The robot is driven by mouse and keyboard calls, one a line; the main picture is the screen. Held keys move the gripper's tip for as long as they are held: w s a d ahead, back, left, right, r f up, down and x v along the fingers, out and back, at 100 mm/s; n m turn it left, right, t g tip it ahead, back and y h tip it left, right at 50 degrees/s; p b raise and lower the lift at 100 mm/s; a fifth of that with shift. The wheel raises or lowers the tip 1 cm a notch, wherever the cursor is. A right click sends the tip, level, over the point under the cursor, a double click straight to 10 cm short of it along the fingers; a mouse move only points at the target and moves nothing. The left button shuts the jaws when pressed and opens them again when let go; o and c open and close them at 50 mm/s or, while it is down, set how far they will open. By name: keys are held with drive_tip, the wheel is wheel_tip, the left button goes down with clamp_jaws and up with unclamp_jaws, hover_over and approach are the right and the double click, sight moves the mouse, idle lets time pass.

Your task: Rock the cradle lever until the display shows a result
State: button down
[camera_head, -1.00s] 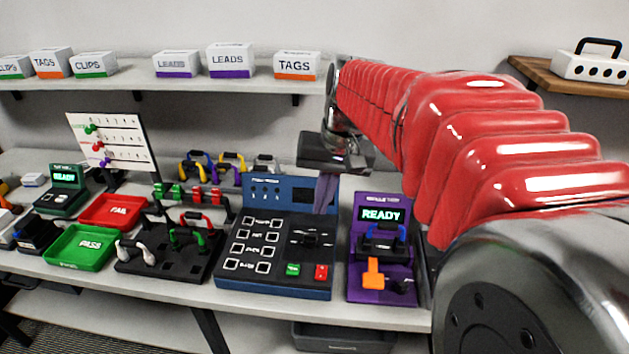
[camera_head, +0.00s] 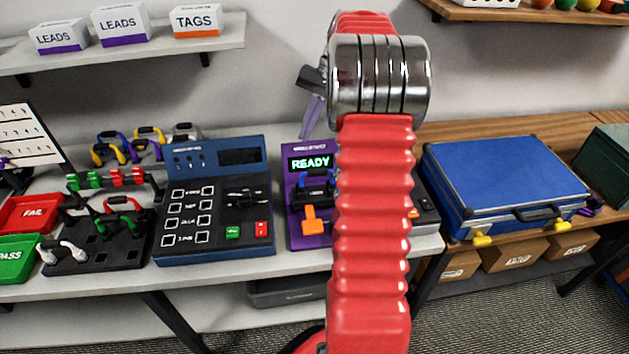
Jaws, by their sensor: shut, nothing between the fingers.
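The purple cradle tester (camera_head: 294,167) stands on the bench, just left of my red arm, which hides its right side. A blue-handled cable (camera_head: 318,183) sits in the cradle below the display. The orange lever (camera_head: 313,221) is at the front of the tester. My gripper (camera_head: 308,132) is shut and empty, pointing down above the tester's top edge, partly hidden by the arm's metal joint. It is apart from the lever.
A blue button panel (camera_head: 262,190) stands left of the tester. The black cable rack (camera_head: 85,250), red FAIL tray (camera_head: 28,214) and green PASS tray (camera_head: 15,262) lie farther left. A blue case (camera_head: 500,175) is on the wooden table at right.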

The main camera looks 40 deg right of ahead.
drive_tip(key=shift+d+f, duration=0.25)
drive_tip(key=shift+d, duration=0.2)
drive_tip(key=shift+d+f, duration=0.2)
drive_tip(key=shift+d, duration=0.25)
drive_tip(key=shift+s+a, duration=0.1)
approach(309, 187)
drive_tip(key=shift+w+a+f, duration=0.2)
drive_tip(key=shift+w+f, duration=0.25)
drive_tip(key=shift+f, duration=0.3)
drive_tip(key=shift+w+a+f, duration=0.25)
drive_tip(key=shift+w+f, duration=0.2)
drive_tip(key=shift+f, duration=0.3)
drive_tip(key=shift+s+a, duration=0.1)
idle(0.8)
drive_tip(key=shift+s+a+f, duration=0.1)
drive_tip(key=shift+s+f, duration=0.05)
drive_tip(key=shift+s, duration=0.1)
drive_tip(key=shift+s+a+f, duration=0.3)
drive_tip(key=shift+s+f, duration=0.1)
drive_tip(key=shift+f, duration=0.05)
idle(1.6)
idle(0.5)
drive_tip(key=shift+w+d+r, duration=0.5)
drive_tip(key=shift+w+r, duration=0.2)
